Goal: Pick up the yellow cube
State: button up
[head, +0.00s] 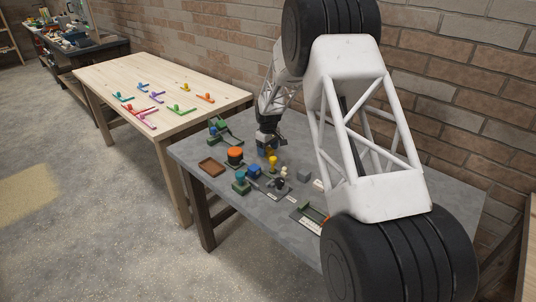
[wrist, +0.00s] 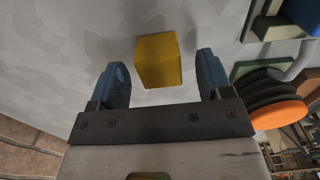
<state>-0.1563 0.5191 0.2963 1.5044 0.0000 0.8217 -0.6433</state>
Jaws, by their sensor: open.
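The yellow cube (wrist: 158,60) shows in the wrist view on the grey tabletop, a little beyond the middle of the gap between my fingers. My gripper (wrist: 160,72) is open, with one blue-grey finger on each side of the cube and a visible gap to each. Whether the fingers are down at the cube's height is hard to tell. In the head view my gripper (head: 267,144) is low over the back part of the grey table; the cube cannot be told clearly there.
An orange-topped dark round object (wrist: 278,112) stands right of my gripper, also in the head view (head: 235,153). A brown tray (head: 211,167), a blue object (head: 254,170) and a grey block (head: 304,175) share the grey table (head: 240,200). A wooden table (head: 120,75) stands to the left.

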jog(key=shift+f, duration=0.35)
dwell(0.3)
jog(key=c, duration=1)
